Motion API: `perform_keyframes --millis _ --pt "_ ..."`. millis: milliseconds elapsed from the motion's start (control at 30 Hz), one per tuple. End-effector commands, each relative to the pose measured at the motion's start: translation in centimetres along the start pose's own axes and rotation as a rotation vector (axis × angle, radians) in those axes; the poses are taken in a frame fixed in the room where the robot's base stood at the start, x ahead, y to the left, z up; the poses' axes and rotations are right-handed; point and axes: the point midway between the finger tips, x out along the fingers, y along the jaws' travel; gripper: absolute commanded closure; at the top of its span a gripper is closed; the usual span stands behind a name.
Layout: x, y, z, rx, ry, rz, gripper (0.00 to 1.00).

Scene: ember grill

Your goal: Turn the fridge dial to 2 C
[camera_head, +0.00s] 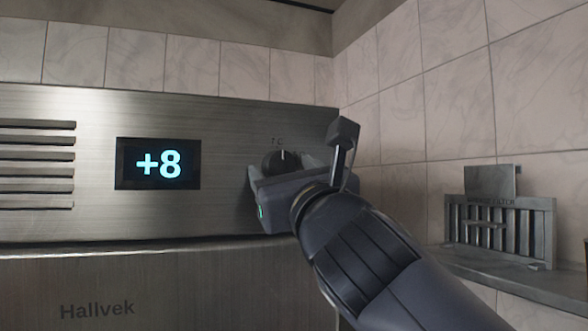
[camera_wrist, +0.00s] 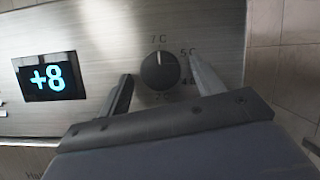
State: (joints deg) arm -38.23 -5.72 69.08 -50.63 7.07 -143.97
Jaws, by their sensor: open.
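The dark round fridge dial (camera_head: 281,161) is on the steel front panel, right of the display, partly hidden by my gripper in the head view. The wrist view shows the dial (camera_wrist: 161,72) more fully, with its white mark pointing up towards a label that looks like 7 C. Labels 5 C and 4 C are on its right; one that looks like 2 C is below. The display (camera_head: 158,164) reads +8. My gripper (camera_wrist: 160,68) is open, its fingers on either side of the dial. Contact cannot be told.
Vent slots (camera_head: 37,165) are at the left of the panel. A tiled wall (camera_head: 398,110) closes in on the right. A metal rack (camera_head: 500,230) stands on a ledge (camera_head: 495,275) at the right.

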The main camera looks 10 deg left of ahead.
Motion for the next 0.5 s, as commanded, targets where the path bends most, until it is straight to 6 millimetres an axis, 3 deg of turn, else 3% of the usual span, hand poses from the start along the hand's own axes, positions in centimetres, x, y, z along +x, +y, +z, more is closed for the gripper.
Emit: perform_keyframes --millis 200,500 --pt "-0.01 -0.01 -0.01 0.000 0.000 0.000 0.38" --pt "-0.03 -0.01 -0.01 0.000 0.000 0.000 0.63"
